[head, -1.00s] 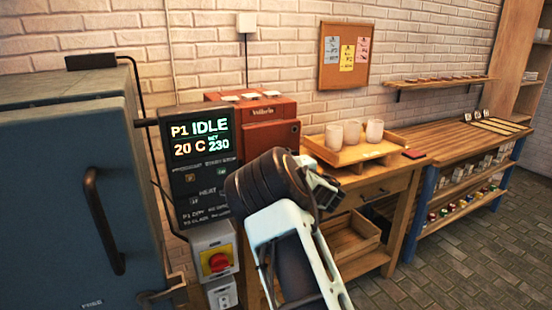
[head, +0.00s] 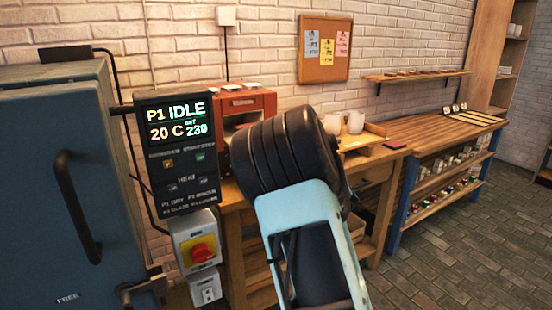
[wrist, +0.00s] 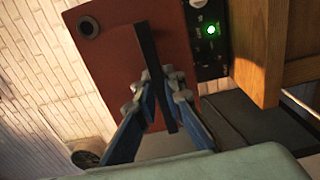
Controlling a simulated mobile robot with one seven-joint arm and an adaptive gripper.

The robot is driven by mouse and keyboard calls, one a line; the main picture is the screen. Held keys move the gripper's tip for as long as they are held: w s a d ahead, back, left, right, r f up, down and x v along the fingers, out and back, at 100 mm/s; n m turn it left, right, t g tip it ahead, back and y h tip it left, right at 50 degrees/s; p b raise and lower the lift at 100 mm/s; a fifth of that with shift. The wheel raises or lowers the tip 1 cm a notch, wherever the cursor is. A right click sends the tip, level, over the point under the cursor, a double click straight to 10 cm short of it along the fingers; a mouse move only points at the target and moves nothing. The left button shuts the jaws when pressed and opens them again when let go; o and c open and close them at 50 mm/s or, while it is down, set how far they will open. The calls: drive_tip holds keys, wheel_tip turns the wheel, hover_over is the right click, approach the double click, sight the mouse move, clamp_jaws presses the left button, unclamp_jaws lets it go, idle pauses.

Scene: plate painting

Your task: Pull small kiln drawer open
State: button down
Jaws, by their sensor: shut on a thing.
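The small red kiln (head: 250,101) stands on the wooden table behind my wrist in the head view. A darker recess shows in its front below the top edge, and the rest is hidden by my arm. In the wrist view its red front panel (wrist: 105,60) has a round dark fitting at one corner and a long black bar handle (wrist: 148,45). My gripper (wrist: 160,82) is shut on the black handle, with a blue finger on each side. My fingertips are hidden in the head view.
A large blue kiln (head: 35,190) with a control box (head: 178,145) stands close at the left. A red switch (head: 201,250) sits under the box. Cups (head: 355,122) stand on a tray at the right. The brick floor (head: 460,250) at the right is open.

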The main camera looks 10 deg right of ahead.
drive_tip(key=c, duration=2)
unclamp_jaws()
drive_tip(key=v, duration=1.2)
drive_tip(key=shift+d+r, duration=0.1)
drive_tip(key=shift+r, duration=0.05)
